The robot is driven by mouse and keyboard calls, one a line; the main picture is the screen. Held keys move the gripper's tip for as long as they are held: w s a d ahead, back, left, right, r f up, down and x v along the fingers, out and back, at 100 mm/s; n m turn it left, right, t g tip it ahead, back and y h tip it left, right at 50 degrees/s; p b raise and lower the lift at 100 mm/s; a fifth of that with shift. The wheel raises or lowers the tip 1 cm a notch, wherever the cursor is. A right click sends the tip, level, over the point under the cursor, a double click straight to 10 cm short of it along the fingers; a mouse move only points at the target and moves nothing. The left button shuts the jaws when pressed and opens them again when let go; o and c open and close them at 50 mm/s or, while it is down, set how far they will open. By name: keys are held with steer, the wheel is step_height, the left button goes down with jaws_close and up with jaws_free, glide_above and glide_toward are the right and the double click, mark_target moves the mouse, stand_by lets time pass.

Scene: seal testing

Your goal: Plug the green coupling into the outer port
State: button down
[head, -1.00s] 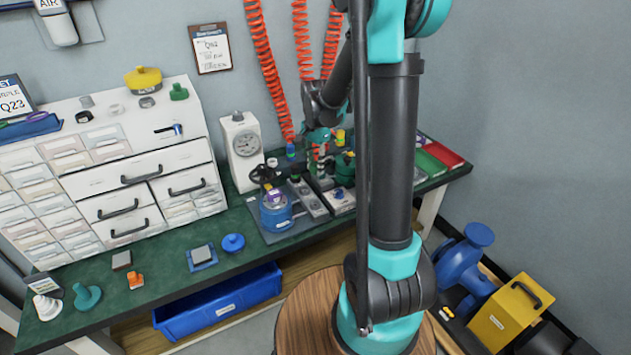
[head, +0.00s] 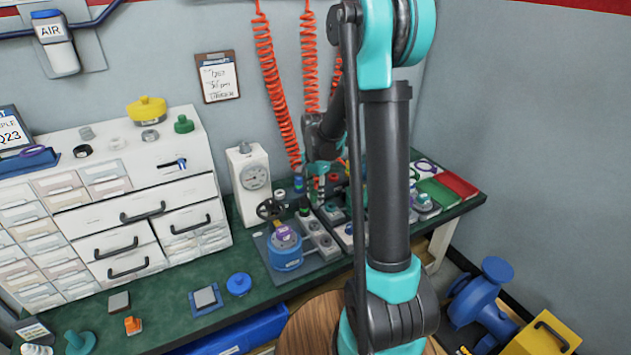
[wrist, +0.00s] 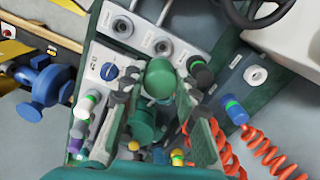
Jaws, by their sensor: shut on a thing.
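The green coupling (wrist: 159,78) shows in the wrist view as a rounded green piece between the two dark fingers of my gripper (wrist: 156,88), which is shut on it. A larger green body (wrist: 143,124) lies just beyond it. In the head view my gripper (head: 320,172) is small and partly hidden by my arm. A grey port block (wrist: 143,38) has a row of round ports close above the coupling in the wrist view. Two ports look empty; a dark coupling with a green band (wrist: 201,75) is at the row's right end. I cannot tell which is the outer port.
A blue pot-like device (head: 286,252) and a white gauge box (head: 249,180) stand left of the gripper. Red coiled hoses (head: 268,80) hang behind; one (wrist: 270,152) passes at the wrist view's lower right. The bench front (head: 150,310) has small parts and some clear green surface.

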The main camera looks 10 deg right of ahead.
mark_target(315, 207)
steer(key=shift+w+a+f, duration=0.1)
steer(key=shift+w+f, duration=0.15)
steer(key=shift+f, duration=2.95)
steer(key=shift+f, duration=1.35)
steer(key=c, duration=1.1)
jaws_free()
steer(key=shift+o, duration=0.2)
step_height(315, 207, up, 12)
steer(key=shift+f, duration=0.1)
steer(key=shift+s, duration=0.1)
